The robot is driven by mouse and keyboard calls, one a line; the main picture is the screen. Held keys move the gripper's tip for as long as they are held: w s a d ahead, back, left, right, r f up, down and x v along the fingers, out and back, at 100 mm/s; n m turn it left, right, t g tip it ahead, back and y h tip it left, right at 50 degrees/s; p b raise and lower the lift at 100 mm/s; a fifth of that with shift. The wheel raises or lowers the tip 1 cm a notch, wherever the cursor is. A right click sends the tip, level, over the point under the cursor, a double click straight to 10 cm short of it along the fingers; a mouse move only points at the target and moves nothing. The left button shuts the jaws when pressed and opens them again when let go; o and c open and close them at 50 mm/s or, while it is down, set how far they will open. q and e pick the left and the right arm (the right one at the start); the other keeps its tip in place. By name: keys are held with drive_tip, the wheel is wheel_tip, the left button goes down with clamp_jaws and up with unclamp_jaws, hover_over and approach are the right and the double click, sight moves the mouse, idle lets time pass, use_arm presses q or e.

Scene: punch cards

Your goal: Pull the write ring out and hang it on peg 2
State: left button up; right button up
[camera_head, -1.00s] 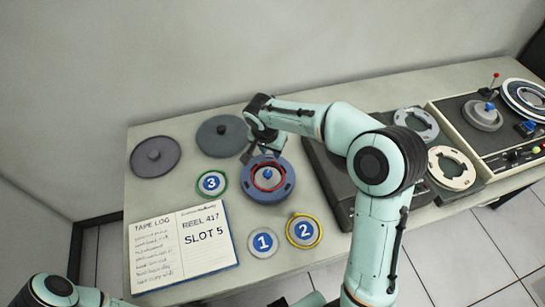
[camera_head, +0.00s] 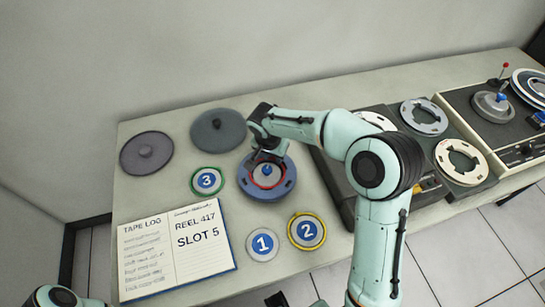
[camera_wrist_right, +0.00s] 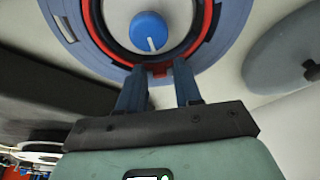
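The red write ring (camera_head: 281,178) sits in the middle of the blue reel (camera_head: 256,188), around a blue knob (camera_head: 267,170). In the right wrist view, a red tab (camera_wrist_right: 158,68) of the ring points toward my right gripper (camera_wrist_right: 160,80). Its two fingers are apart, one on each side of the tab, with no clear grip on it. In the head view, my right gripper (camera_head: 266,157) is over the far side of the ring. The blue disc marked 2 (camera_head: 307,231) has a yellow rim and lies in front of the reel. My left gripper is out of view.
Discs marked 1 (camera_head: 263,244) and 3 (camera_head: 207,181) lie near the reel. Grey round lids (camera_head: 146,153) lie at the back left. An open log (camera_head: 178,250) lies at the front left. A tape machine (camera_head: 520,150) stands at the right.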

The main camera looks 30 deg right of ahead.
clamp_jaws()
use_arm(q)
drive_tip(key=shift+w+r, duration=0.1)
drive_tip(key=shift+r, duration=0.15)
use_arm(e)
drive_tip(key=shift+r, duration=0.65)
idle(0.4)
drive_tip(key=shift+r, duration=0.15)
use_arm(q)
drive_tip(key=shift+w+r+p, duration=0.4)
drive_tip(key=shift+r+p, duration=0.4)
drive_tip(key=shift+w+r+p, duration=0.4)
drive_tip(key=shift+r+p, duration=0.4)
use_arm(e)
drive_tip(key=shift+w+d+v, duration=0.15)
drive_tip(key=shift+d+v, duration=0.05)
drive_tip(key=shift+v, duration=0.7)
drive_tip(key=shift+w+d+v, duration=0.1)
drive_tip(key=shift+d+v, duration=0.05)
drive_tip(key=shift+v, duration=0.8)
drive_tip(key=shift+w+d+v, duration=0.15)
drive_tip(key=shift+d+v, duration=0.05)
drive_tip(key=shift+v, duration=0.7)
drive_tip(key=shift+r, duration=0.25)
